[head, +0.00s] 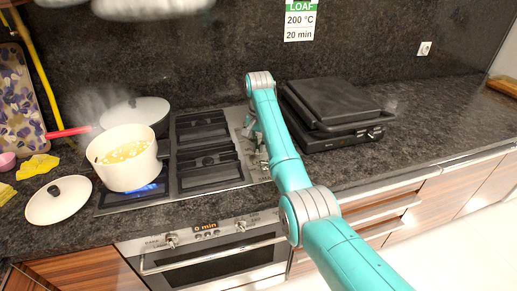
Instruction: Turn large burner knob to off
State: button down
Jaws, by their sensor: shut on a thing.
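The cooktop (217,187) is set into the dark counter, with a column of small knobs on the metal strip along its right side. My gripper (257,146) reaches down to that strip from above and is shut on a burner knob there. The held knob is mostly hidden by the gripper, and its setting cannot be read. Other knobs (265,164) show just in front of the gripper. A white pot (128,170) of steaming yellow food stands on the front left burner, with a blue glow under it.
A pan with a red handle (68,132) is behind the pot. A white lid (58,204) and yellow cloth (37,166) lie at left. A black grill (335,112) stands close right of my arm. The oven (215,262) is below.

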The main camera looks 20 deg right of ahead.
dwell(0.3)
jog(key=n, duration=0.4)
jog(key=shift+f+n, duration=0.1)
jog(key=shift+n, duration=0.2)
jog(key=n, duration=0.4)
jog(key=shift+n, duration=0.3)
jog(key=n, duration=0.4)
jog(key=shift+n, duration=0.3)
